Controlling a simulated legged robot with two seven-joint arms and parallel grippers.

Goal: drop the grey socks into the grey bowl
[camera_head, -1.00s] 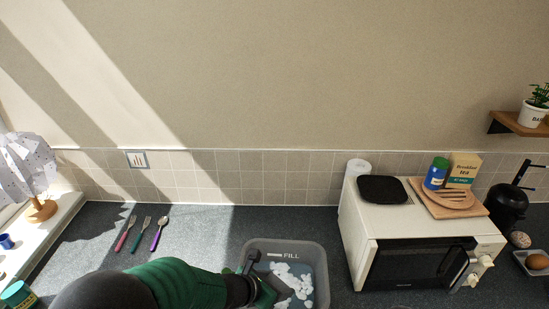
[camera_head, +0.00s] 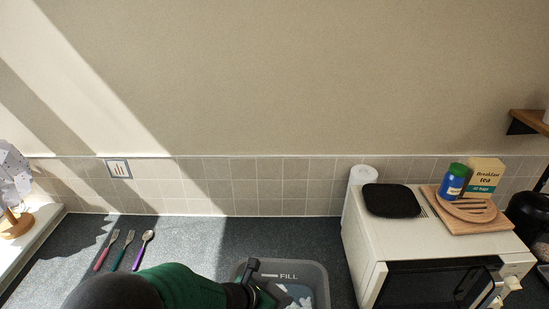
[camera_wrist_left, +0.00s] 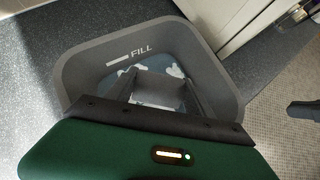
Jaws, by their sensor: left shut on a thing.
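The grey bowl is a square grey tub (camera_head: 322,280) marked FILL on the counter, partly cut off by the lower picture edge. In the left wrist view its rim (camera_wrist_left: 78,72) surrounds a bluish inside with white patches. My left gripper (camera_head: 270,296) reaches over the tub from the left. In the left wrist view its two fingers (camera_wrist_left: 160,80) point down into the tub, with a pale grey thing (camera_wrist_left: 157,92) between them, probably the grey socks. The sleeve and gripper body hide much of it.
A white microwave (camera_head: 368,240) stands close to the right of the tub, with a black pad (camera_head: 391,200) and a wooden board (camera_head: 447,215) on top. Two forks and a spoon (camera_head: 147,238) lie left on the counter. A tiled wall (camera_head: 270,185) stands behind.

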